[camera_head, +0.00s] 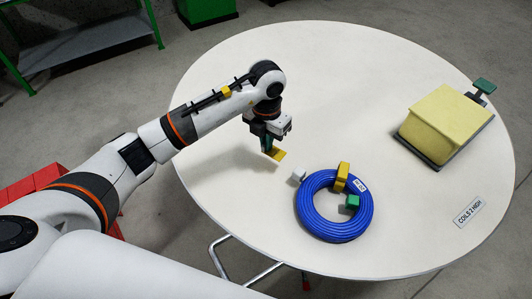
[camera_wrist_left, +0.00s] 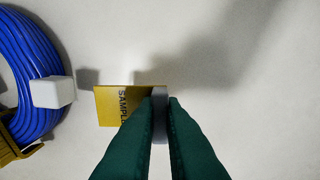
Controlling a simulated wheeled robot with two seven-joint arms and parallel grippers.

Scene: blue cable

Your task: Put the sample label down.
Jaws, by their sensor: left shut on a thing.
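The sample label is a small yellow tag with dark "SAMPL" lettering and a grey edge piece. In the left wrist view the label (camera_wrist_left: 122,104) sits at the tips of my left gripper (camera_wrist_left: 160,102), whose green fingers are shut on its grey part. In the head view the label (camera_head: 278,154) shows just below my left gripper (camera_head: 268,148), over the white round table (camera_head: 350,60). I cannot tell whether the label touches the table. My right gripper is not in view.
A blue cable coil (camera_head: 334,232) with yellow, green and white blocks lies right of and nearer than the label. A yellow box (camera_head: 445,120) on a grey base stands at the right. A "COILS 2 HIGH" sign (camera_head: 469,212) lies near the right edge.

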